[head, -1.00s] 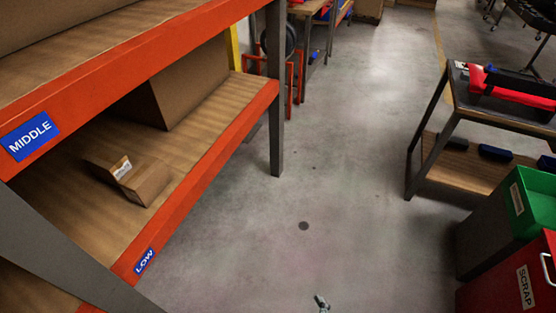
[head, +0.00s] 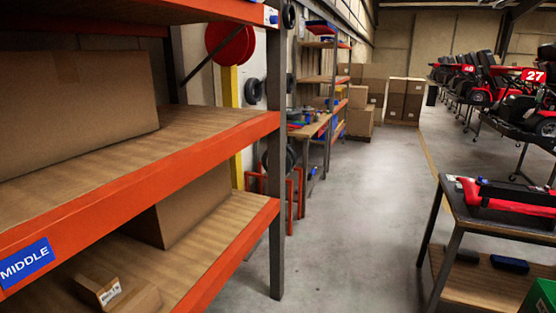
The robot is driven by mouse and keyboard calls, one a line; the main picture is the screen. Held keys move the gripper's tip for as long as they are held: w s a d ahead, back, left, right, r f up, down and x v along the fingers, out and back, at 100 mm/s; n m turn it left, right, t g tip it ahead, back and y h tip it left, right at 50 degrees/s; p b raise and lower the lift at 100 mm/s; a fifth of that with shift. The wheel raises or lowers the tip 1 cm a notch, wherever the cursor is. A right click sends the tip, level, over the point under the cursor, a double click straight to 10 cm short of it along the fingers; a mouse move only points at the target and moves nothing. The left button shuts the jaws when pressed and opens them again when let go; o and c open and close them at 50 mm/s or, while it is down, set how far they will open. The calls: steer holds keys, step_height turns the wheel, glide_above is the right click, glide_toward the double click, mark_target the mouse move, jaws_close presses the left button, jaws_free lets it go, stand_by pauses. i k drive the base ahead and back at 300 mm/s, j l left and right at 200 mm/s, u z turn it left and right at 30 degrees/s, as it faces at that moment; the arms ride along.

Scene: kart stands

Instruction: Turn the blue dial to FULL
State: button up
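No blue dial can be made out in the head view. My gripper is not in this view, so its state does not show.
An orange-edged rack (head: 140,170) with cardboard boxes fills the left. A dark cart (head: 488,228) with a red item stands right, a green bin (head: 541,297) below it. Clear concrete floor (head: 375,215) runs between them towards stacked boxes (head: 404,98). Karts on stands (head: 535,112) stand far right.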

mark_target(273, 19)
steer(key=u, duration=1.6)
steer(key=i+l+u, duration=0.1)
steer(key=l, duration=0.2)
steer(key=i+l, duration=0.2)
steer(key=l, duration=0.15)
steer(key=i+l, duration=0.15)
steer(key=l, duration=0.25)
steer(key=i+l, duration=0.2)
steer(key=l, duration=0.15)
steer(key=i+l, duration=0.15)
steer(key=l, duration=0.25)
steer(key=i+l, duration=0.15)
steer(key=l, duration=0.25)
steer(key=i+l, duration=0.15)
steer(key=l, duration=0.2)
steer(key=i+l, duration=0.2)
steer(key=l, duration=0.2)
